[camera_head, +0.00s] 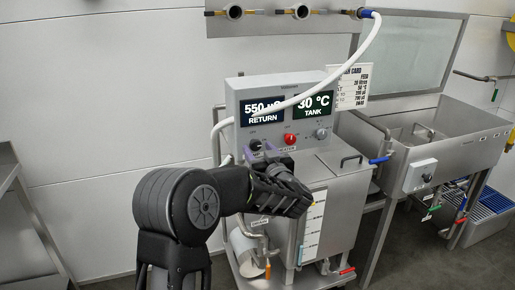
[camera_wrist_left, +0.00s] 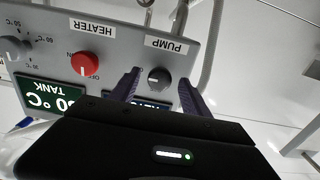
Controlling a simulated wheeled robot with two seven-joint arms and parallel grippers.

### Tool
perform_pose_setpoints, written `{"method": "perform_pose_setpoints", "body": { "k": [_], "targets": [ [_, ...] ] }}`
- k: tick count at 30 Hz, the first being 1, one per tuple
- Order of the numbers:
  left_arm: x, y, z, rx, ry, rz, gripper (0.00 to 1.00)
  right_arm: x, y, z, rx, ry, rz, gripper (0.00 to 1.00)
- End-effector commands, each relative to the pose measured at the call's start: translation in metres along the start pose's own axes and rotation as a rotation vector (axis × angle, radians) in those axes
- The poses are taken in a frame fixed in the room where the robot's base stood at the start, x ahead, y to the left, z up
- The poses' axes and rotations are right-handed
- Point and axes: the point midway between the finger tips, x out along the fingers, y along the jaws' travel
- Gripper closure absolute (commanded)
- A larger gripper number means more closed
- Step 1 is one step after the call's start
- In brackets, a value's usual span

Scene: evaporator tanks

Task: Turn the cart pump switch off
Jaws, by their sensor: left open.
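The black pump switch (camera_head: 256,144) is a round knob on the cart's grey control panel (camera_head: 235,102). In the left wrist view, which shows the panel upside down, the pump knob (camera_wrist_left: 158,79) has a white mark pointing left, and the PUMP label (camera_wrist_left: 166,44) is above it. My left gripper (camera_head: 262,152) is at the panel, open. In the wrist view its purple-grey fingers (camera_wrist_left: 159,83) stand on either side of the knob, with gaps showing. Part of the knob's ON/OFF marking is hidden by the fingers. My right gripper is not in view.
A red heater knob (camera_head: 290,139) and a grey knob (camera_head: 321,133) sit beside the pump knob. A white hose (camera_head: 345,65) crosses the panel. The steel tank (camera_head: 335,195) is below; a sink (camera_head: 450,130) stands right.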

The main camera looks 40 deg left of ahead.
Motion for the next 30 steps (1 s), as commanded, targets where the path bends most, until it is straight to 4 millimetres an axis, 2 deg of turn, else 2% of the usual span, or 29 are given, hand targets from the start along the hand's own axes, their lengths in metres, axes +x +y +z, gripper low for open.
{"method": "perform_pose_setpoints", "body": {
  "k": [4, 12, 30],
  "targets": [
    [0.0112, -0.0002, 0.0004, 0.002, 0.0, 0.0, 0.45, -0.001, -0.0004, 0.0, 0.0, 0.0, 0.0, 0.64],
    [0.0123, 0.0, 0.0002, 0.001, 0.0, 0.001, 0.45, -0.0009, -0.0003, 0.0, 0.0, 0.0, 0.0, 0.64],
    [0.012, 0.0001, 0.0002, 0.001, 0.0, 0.001, 0.94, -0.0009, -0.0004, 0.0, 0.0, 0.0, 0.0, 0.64]
  ]
}}
